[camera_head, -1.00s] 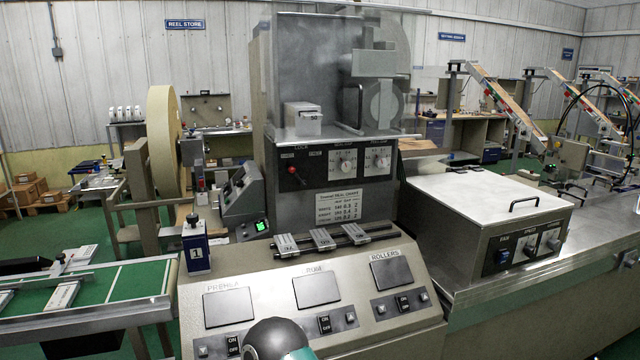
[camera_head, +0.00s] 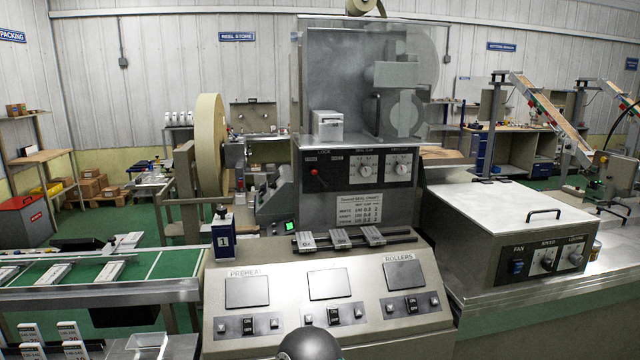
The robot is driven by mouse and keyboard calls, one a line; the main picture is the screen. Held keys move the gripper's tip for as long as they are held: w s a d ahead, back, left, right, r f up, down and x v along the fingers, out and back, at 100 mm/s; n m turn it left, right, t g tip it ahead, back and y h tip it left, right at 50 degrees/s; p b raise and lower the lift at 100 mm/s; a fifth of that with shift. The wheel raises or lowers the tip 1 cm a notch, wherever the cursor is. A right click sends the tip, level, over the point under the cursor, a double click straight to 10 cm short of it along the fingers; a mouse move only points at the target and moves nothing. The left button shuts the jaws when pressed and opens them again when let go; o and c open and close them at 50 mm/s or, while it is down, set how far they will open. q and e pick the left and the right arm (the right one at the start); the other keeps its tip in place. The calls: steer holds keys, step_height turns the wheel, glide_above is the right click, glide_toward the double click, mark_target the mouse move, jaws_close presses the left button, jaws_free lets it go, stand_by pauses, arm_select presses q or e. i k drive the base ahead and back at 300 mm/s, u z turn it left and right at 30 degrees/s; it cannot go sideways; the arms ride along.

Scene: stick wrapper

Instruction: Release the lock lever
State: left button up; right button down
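The lock lever (camera_head: 314,173) is a small red knob on a dark rod, on the machine's upright dark panel (camera_head: 345,205), under the word LOCK. Its red end points up and to the left, towards the left of two small labels. The window section (camera_head: 352,90) of the machine stands above it, with a transparent cover. Neither gripper is in view. A dark rounded part at the bottom edge seems to be a link of my own arm, well below the lever.
Two dials (camera_head: 365,170) sit right of the lever. Below are a rail with several grey blocks (camera_head: 340,240) and a sloped console (camera_head: 325,300) with switches. A large metal box (camera_head: 510,215) stands at right, a blue-and-white block marked 1 (camera_head: 223,235) at left.

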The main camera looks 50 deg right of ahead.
mark_target(324, 185)
steer(key=z, duration=0.35)
steer(key=i, duration=0.3)
steer(key=z, duration=0.3)
